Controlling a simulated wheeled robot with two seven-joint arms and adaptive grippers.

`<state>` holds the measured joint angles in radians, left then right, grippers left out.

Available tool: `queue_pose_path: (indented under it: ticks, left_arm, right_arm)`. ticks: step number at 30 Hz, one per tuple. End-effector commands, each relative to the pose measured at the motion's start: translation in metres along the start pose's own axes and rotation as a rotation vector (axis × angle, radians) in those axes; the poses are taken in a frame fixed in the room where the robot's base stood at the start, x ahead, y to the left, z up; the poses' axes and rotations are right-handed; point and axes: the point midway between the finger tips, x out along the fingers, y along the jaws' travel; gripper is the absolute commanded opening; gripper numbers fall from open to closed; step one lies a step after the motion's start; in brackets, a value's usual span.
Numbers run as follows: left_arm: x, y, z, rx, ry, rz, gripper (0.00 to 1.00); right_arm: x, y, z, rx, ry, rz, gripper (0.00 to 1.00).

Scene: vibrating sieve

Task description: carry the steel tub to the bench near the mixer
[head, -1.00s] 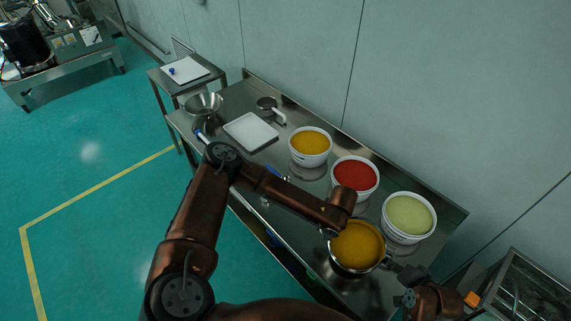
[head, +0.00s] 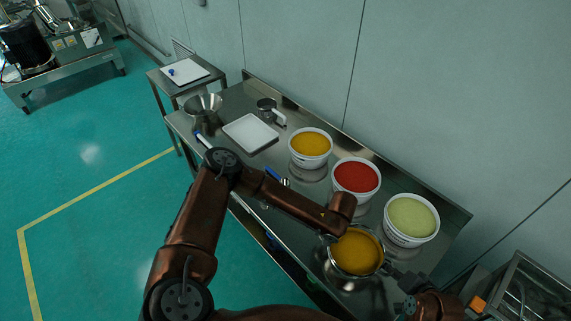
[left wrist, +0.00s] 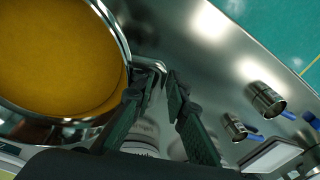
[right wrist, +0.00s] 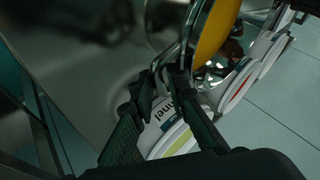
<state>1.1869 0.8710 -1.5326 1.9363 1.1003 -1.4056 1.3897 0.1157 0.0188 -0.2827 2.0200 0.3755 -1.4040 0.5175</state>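The steel tub (head: 334,272), filled with orange-yellow paste, is at the near right end of the long steel bench (head: 225,119). Whether its base touches the bench I cannot tell. It looks level. My left gripper (left wrist: 153,78) has its fingers closed in around one side handle of the tub (left wrist: 118,38). My right gripper (right wrist: 161,80) is closed in around the opposite handle, beside the tub wall (right wrist: 190,35). In the head view my left arm hides the left handle. A machine with a black drum (head: 24,42), perhaps the mixer, stands at the far upper left.
White buckets of yellow (head: 311,162), red (head: 335,187) and green (head: 392,230) contents stand along the wall side. A small side table (head: 160,76) adjoins. Open green floor lies left.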

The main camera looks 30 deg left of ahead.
Motion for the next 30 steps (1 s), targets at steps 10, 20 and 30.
queue_pose_path:
  ticks: [10, 20, 30]
  left_arm:
    - [0.000, 0.002, 0.000, 0.002, 0.000, 0.004, 0.26]
    - [-0.024, 0.002, -0.001, 0.002, 0.003, 0.006, 0.26]
    - [-0.071, 0.000, -0.001, 0.001, 0.002, 0.003, 0.26]
  right_arm:
    - [0.000, -0.002, 0.000, -0.001, -0.001, -0.003, 0.26]
    - [0.001, -0.002, 0.001, -0.001, -0.001, -0.004, 0.26]
    - [0.000, -0.002, 0.001, -0.001, -0.001, -0.004, 0.26]
